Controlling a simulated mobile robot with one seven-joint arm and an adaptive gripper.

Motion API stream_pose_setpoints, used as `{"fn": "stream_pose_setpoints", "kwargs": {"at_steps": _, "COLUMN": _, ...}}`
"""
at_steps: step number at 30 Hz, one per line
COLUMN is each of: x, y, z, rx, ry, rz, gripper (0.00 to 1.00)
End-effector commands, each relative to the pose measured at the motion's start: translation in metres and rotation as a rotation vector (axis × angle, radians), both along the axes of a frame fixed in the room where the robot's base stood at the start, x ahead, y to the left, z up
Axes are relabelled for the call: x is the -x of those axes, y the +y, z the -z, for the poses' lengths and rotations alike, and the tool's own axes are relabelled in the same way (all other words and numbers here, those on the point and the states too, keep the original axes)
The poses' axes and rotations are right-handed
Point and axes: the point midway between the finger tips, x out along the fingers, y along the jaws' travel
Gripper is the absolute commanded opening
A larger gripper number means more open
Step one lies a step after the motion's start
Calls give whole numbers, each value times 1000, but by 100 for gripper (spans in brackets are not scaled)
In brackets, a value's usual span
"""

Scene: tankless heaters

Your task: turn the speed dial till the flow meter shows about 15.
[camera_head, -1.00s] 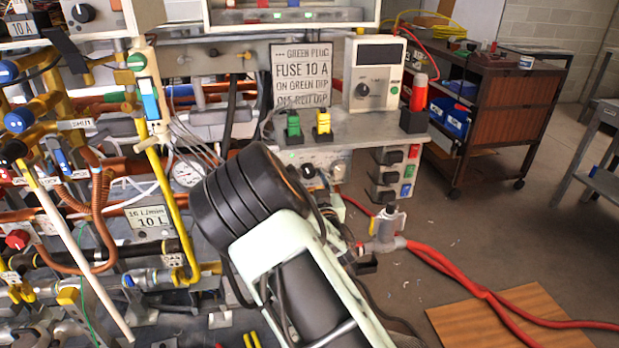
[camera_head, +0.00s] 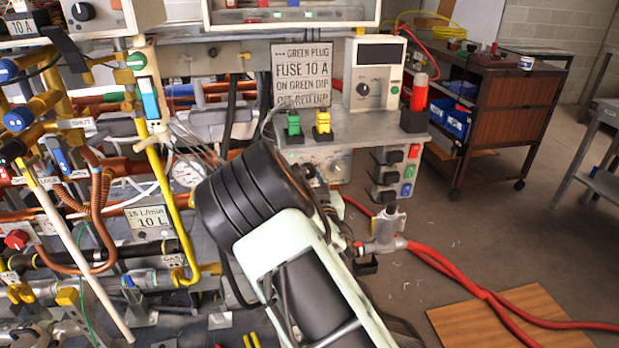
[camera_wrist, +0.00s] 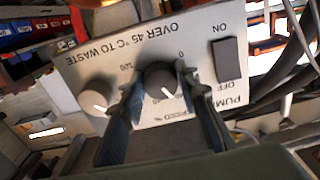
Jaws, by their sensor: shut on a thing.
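In the wrist view the dark round speed dial (camera_wrist: 160,77) has a white pointer line and sits on a pale pump panel (camera_wrist: 100,62) marked "SPEED %". My gripper (camera_wrist: 162,83) has one finger on each side of this dial and is shut on it. In the head view my arm hides the dial and my fingers. A flow plate (camera_head: 151,217) marked in L/min stands left of my arm; its upper number looks like 15, though the print is small. A round white gauge (camera_head: 187,172) is beside my wrist; its reading is too small to tell.
A pale second knob (camera_wrist: 97,97) is close beside one finger, and a dark ON/OFF switch (camera_wrist: 227,61) lies on the other side. Pipes and a yellow tube (camera_head: 168,215) crowd the left. Red hoses (camera_head: 480,292) cross the floor at right.

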Motion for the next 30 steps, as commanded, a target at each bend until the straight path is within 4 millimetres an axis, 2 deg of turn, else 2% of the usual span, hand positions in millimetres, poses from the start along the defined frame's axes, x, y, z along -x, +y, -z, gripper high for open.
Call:
{"fn": "stream_pose_setpoints", "kwargs": {"at_steps": 14, "x": 0, "y": 0, "z": 0, "rx": 46, "ry": -14, "rz": -2, "gripper": 5}}
{"fn": "stream_pose_setpoints", "kwargs": {"at_steps": 15, "x": 0, "y": 0, "z": -1, "rx": 46, "ry": -14, "rz": -2, "gripper": 30}}
{"fn": "stream_pose_setpoints", "kwargs": {"at_steps": 19, "x": 0, "y": 0, "z": -1, "rx": 46, "ry": -14, "rz": -2, "gripper": 45}}
{"fn": "stream_pose_setpoints", "kwargs": {"at_steps": 20, "x": 0, "y": 0, "z": -1, "rx": 46, "ry": -14, "rz": -2, "gripper": 47}}
{"fn": "stream_pose_setpoints", "kwargs": {"at_steps": 30, "x": 3, "y": -1, "z": 0, "rx": 45, "ry": -13, "rz": -1, "gripper": 47}}
